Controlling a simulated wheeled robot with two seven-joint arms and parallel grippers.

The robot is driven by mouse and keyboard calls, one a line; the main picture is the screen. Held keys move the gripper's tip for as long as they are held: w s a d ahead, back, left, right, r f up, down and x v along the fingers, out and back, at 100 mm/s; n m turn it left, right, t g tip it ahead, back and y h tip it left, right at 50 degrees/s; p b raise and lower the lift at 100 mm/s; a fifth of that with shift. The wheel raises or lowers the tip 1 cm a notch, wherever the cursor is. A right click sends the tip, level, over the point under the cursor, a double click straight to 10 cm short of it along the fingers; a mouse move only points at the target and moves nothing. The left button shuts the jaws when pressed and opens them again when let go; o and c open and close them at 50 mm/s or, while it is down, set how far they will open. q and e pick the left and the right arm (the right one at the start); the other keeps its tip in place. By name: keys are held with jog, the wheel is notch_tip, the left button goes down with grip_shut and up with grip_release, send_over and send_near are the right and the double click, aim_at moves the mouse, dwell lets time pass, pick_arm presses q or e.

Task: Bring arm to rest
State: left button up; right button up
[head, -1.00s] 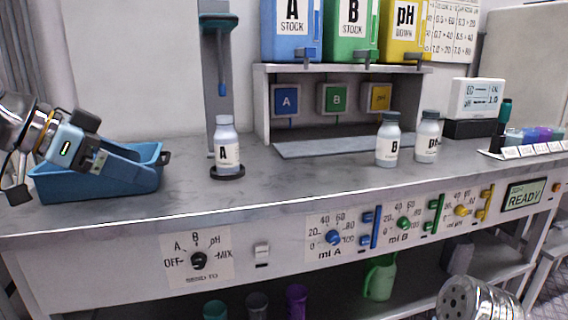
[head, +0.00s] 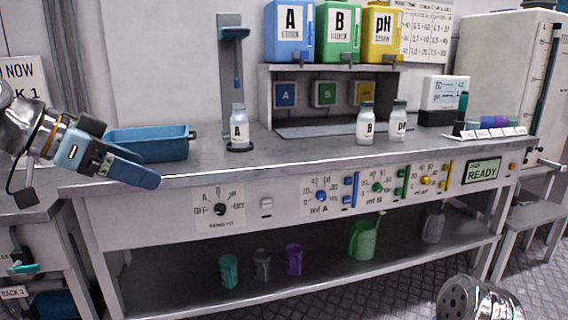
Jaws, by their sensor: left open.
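My left gripper (head: 128,172) comes in from the left, in front of the bench's left edge and the blue tray. It is open and empty, with its blue fingers pointing right. Part of my right arm (head: 478,303) shows at the bottom right; its gripper jaws are out of view. Bottle A (head: 239,130) stands upright on a round dark base under the dispenser post. Bottle B (head: 365,126) and the pH bottle (head: 398,125) stand upright side by side to its right.
The blue tray (head: 175,144) sits on the bench's left end. The bench top (head: 300,150) is mostly clear in front. Below are a shelf with several cups and a green jug (head: 363,240). A grey stool (head: 535,218) stands at right. Another low table (head: 40,210) is at far left.

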pick_arm(q)
jog(key=w+d+f+n+y, duration=0.1)
jog(key=w+f+n, duration=0.1)
jog(key=w+f, duration=0.35)
jog(key=w+d+f+n+g, duration=0.1)
jog(key=w+f, duration=0.1)
jog(key=f, duration=0.7)
jog(key=w+d+f+n+y, duration=0.1)
jog(key=w+f+n, duration=0.1)
jog(key=w+f, duration=0.35)
notch_tip(320, 180, down, 21)
jog(key=s+d+n+g+y, duration=0.1)
jog(key=s+d+n+g, duration=0.1)
jog(key=n, duration=0.1)
jog(key=s+d+f+n+g+y, duration=0.15)
jog(key=s+f, duration=0.25)
jog(key=f, duration=0.7)
jog(key=s+d+f+n+g, duration=0.1)
jog(key=s+d+f, duration=0.2)
jog(key=s+f, duration=0.5)
jog(key=s+d+f+n, duration=0.1)
jog(key=s+d+f, duration=0.2)
jog(key=s+f, duration=0.6)
jog(key=s, duration=0.4)
jog(key=shift+s+g, duration=0.15)
jog(key=shift+g, duration=0.2)
